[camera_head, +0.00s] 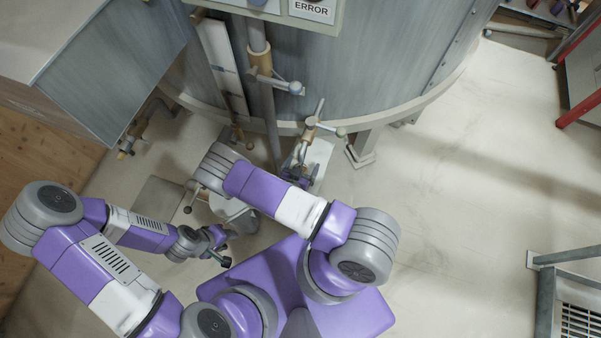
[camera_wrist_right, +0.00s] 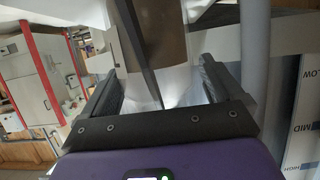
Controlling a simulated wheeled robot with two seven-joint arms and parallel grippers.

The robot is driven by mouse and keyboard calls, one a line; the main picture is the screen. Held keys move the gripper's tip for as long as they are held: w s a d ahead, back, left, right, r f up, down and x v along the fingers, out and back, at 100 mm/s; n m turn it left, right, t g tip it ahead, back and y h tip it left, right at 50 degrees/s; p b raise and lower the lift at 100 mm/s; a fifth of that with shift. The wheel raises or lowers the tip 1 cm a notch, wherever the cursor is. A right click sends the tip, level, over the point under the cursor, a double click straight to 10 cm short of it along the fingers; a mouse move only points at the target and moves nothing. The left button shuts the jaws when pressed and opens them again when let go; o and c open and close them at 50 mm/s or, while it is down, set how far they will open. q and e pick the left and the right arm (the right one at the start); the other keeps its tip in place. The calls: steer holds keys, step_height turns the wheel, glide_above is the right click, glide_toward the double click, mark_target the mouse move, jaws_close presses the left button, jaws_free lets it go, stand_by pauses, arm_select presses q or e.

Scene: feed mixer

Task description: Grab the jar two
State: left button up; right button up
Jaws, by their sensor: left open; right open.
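I cannot clearly identify jar two in either view. A pale, shiny surface (camera_wrist_right: 172,86) shows between the fingers of my right gripper (camera_wrist_right: 160,85) in the right wrist view; I cannot tell whether it is a jar. The two dark fingers are apart. In the head view my right gripper (camera_head: 300,175) is mostly hidden behind my right arm, below the tap with crossed handles and beside a white object (camera_head: 321,157) on the floor. My left gripper (camera_head: 222,250) is open and empty at lower left, near a grey-white container (camera_head: 236,214) partly hidden by my arm.
The large grey mixer tank (camera_head: 380,60) fills the top, with a valve (camera_head: 312,122) and pipes in front. A metal leg (camera_head: 362,152) stands near the right gripper. A level panel (camera_wrist_right: 305,110) is close on the right in the wrist view.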

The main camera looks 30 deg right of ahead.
steer(key=c, duration=1.3)
steer(key=shift+o, duration=0.2)
steer(key=shift+r, duration=0.15)
